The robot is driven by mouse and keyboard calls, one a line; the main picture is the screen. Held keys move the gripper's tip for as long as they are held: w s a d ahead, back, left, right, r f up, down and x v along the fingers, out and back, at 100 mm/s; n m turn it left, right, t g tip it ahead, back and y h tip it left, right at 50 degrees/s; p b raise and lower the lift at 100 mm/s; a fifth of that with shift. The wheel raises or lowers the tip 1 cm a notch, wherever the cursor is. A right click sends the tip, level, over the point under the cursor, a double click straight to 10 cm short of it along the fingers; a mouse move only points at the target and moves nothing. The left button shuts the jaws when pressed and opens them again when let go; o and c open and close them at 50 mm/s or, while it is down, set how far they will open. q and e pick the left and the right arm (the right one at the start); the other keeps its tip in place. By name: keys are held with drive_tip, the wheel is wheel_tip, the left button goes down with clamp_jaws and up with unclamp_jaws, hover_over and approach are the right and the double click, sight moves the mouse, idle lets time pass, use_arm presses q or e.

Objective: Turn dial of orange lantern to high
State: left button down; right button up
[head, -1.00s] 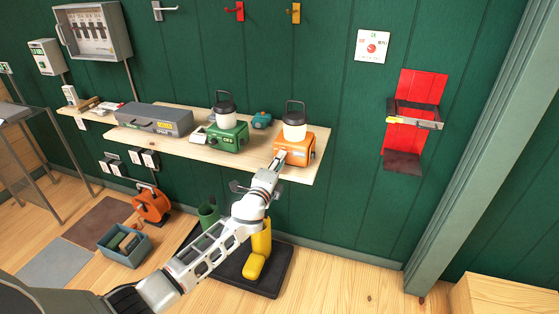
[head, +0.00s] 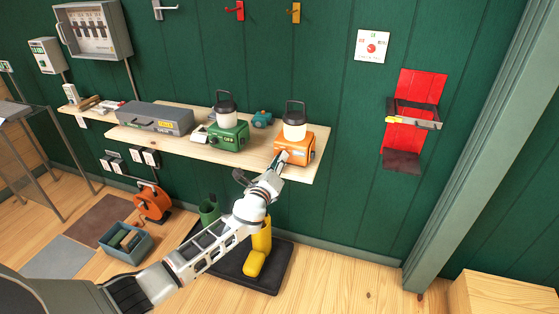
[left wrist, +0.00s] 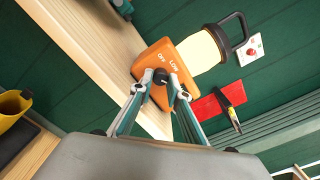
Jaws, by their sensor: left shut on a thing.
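The orange lantern (head: 300,145) stands on the right end of the wooden shelf, with a pale lamp top and a dark handle. My left gripper (head: 284,155) is at its front face. The fingers hide part of the face, and I see no HIGH mark. My right gripper is not in view.
A green lantern (head: 229,136) and a small teal object (head: 262,119) stand left of the orange lantern on the shelf (head: 190,153). A grey case (head: 155,118) lies farther left. Yellow boots (head: 256,262) stand on a dark mat below my arm.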

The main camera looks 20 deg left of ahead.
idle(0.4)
use_arm(q)
drive_tip(key=c, duration=1.9)
unclamp_jaws()
drive_tip(key=shift+s, duration=0.1)
drive_tip(key=s, duration=1.1)
drive_tip(key=shift+s+a, duration=0.2)
drive_tip(key=shift+s, duration=0.2)
